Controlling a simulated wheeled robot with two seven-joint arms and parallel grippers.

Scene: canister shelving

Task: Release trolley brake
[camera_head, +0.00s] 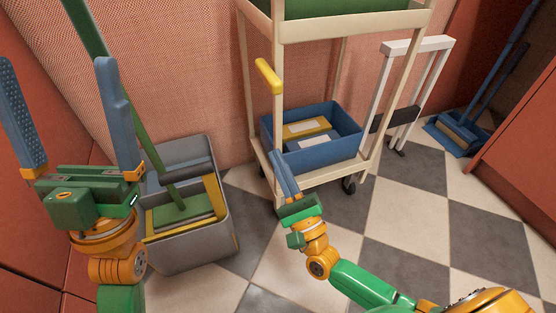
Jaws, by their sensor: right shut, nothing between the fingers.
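The cream trolley (353,22) stands in the middle, its lower shelf near the floor. A yellow lever (268,76) sticks out from its near left post and looks like the brake handle. A dark caster (349,185) shows under the right corner. My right gripper (281,158) is shut and empty, its blue fingers pointing up beside the lower shelf's near left corner, well below the lever. I cannot tell whether it touches the post. My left gripper (65,95) is raised at the far left, its blue fingers wide apart with nothing between them.
A blue bin (338,150) with boxes sits on the lower shelf. A grey mop bucket (190,252) with a green mop stands left of the trolley. A white folding frame (418,45) stands to the right, a blue dustpan (455,140) beyond. The checkered floor at front right is clear.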

